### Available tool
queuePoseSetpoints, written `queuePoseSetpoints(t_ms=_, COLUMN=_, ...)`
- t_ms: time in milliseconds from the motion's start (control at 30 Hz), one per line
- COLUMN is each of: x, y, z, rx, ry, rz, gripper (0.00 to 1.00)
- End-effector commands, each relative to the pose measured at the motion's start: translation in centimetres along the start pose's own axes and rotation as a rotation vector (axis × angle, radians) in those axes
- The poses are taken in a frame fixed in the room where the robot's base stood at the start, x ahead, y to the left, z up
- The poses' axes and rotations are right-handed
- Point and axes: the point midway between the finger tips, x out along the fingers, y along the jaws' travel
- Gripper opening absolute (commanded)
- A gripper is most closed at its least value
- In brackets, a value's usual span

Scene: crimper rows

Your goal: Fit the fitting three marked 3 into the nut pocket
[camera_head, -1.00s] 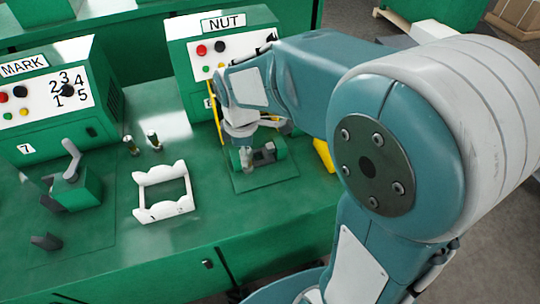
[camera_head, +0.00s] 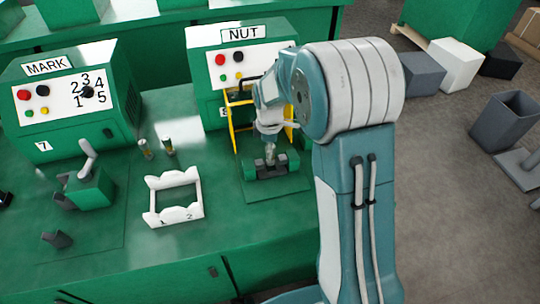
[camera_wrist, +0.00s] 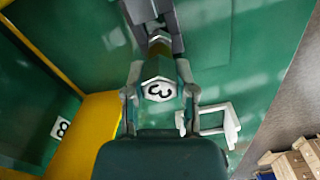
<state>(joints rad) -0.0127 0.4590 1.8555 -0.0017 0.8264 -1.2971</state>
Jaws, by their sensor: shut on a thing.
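The fitting marked 3 (camera_wrist: 159,90) shows its pale six-sided face with a black 3 in the wrist view. My gripper (camera_wrist: 160,84) is shut on it, a finger on each side. Its brass-coloured part (camera_wrist: 158,48) points toward the grey jaws (camera_wrist: 152,12) of the nut fixture. In the head view my gripper (camera_head: 269,149) is just above the green nut fixture (camera_head: 288,168), in front of the machine labelled NUT (camera_head: 242,33). The pocket itself is hidden, and I cannot tell whether the fitting touches the jaws.
A yellow guard frame (camera_head: 234,125) stands close behind my gripper. Two small fittings (camera_head: 168,146) stand on the green bench left of the fixture, near a white rack (camera_head: 151,217). The MARK machine (camera_head: 62,100) and a clamp (camera_head: 92,188) are farther left.

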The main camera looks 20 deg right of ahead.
Motion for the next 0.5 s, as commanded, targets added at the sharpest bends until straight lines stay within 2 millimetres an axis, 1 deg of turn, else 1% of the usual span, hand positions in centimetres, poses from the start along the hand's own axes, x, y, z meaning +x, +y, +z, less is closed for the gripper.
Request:
queuePoseSetpoints(t_ms=167, x=1.2, y=0.9, z=0.2, rx=0.001, ry=0.000, rz=0.000, gripper=0.00)
queuePoseSetpoints(t_ms=333, x=3.7, y=0.7, z=0.1, rx=0.001, ry=-0.001, rz=-0.002, gripper=0.00)
queuePoseSetpoints(t_ms=500, x=3.9, y=0.8, z=0.1, rx=0.001, ry=0.001, rz=0.002, gripper=0.00)
